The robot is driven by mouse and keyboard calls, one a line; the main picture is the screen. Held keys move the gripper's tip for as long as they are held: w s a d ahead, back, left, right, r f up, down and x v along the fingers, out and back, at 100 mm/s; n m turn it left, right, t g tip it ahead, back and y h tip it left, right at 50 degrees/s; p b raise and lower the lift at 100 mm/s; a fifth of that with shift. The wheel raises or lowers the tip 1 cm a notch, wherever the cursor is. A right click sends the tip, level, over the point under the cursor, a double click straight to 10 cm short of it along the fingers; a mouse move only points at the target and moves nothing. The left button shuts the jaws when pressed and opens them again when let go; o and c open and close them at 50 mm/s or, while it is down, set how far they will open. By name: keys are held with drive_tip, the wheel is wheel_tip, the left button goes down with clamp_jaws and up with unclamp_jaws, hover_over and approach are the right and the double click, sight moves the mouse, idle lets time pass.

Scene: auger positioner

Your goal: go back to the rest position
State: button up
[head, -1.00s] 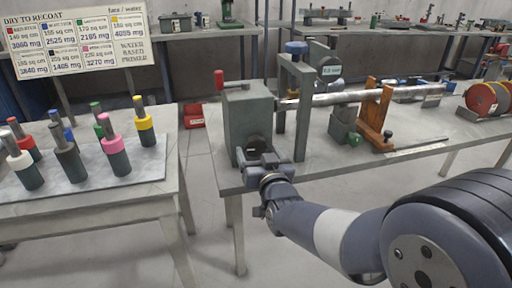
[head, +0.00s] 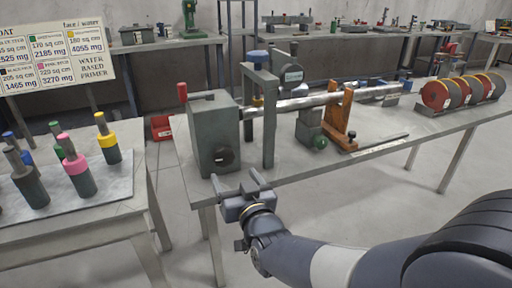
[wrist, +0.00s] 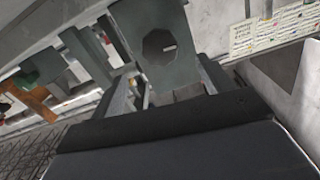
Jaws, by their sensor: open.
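My gripper (head: 236,186) is open in the head view, in front of and a little below the grey box (head: 213,140) of the positioner at the table's front edge. Its two fingers point toward the box, and nothing shows between them. A gap seems to lie between fingertips and box. A long metal shaft (head: 300,103) runs right from the upright grey frame.
An orange stand (head: 338,118) and a grey block with a green knob (head: 312,128) support the shaft. Red and yellow discs (head: 437,95) sit on the table's far right. A side table (head: 110,205) at left holds several colour-topped cylinders. Open floor lies between the tables.

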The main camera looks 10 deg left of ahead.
sight(225, 159)
drive_tip(key=x, duration=1)
drive_tip(key=shift+w+a, duration=0.15)
drive_tip(key=shift+a, duration=0.05)
